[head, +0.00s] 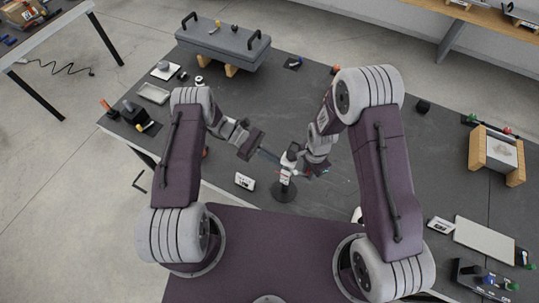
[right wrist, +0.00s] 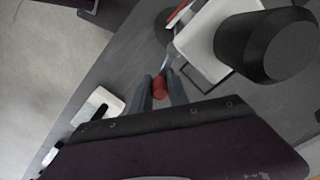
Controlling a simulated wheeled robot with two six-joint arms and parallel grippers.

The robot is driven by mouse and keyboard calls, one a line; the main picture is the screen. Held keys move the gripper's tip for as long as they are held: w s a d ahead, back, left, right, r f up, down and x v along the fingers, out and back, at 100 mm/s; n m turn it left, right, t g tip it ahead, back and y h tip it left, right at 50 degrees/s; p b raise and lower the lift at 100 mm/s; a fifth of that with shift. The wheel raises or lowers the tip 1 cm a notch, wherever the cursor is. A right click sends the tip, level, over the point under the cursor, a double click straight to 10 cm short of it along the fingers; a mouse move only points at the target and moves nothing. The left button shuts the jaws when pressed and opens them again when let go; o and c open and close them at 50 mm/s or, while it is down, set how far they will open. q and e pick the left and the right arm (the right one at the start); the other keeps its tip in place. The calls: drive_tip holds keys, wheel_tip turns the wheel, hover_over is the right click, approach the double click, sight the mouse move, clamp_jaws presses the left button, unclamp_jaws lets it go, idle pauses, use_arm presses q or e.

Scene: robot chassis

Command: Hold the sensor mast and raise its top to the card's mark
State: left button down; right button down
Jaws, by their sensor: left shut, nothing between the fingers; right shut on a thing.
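The sensor mast stands on a round black base (head: 284,192) near the table's front edge, with a white and dark body (head: 287,172) above it. In the right wrist view its white part (right wrist: 205,42) and a thick black cylinder (right wrist: 265,45) are close by. My right gripper (right wrist: 159,90) is shut on a small red knob-like piece (right wrist: 160,87) beside the white part. My left gripper (head: 272,157) is shut and empty, its fingertips close to the mast's left side; contact cannot be told. A small white card (head: 244,181) with dark print stands left of the base.
A grey case (head: 222,46) rests on wooden blocks at the back left. A wooden holder (head: 497,155) and a light flat panel (head: 484,240) are at the right. A shallow tray (head: 153,93) and small items lie at the left. The table's middle behind the mast is mostly clear.

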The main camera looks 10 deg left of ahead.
use_arm(q)
drive_tip(key=shift+r, duration=1.55)
drive_tip(key=v, duration=1)
use_arm(e)
drive_tip(key=c, duration=1.2)
unclamp_jaws()
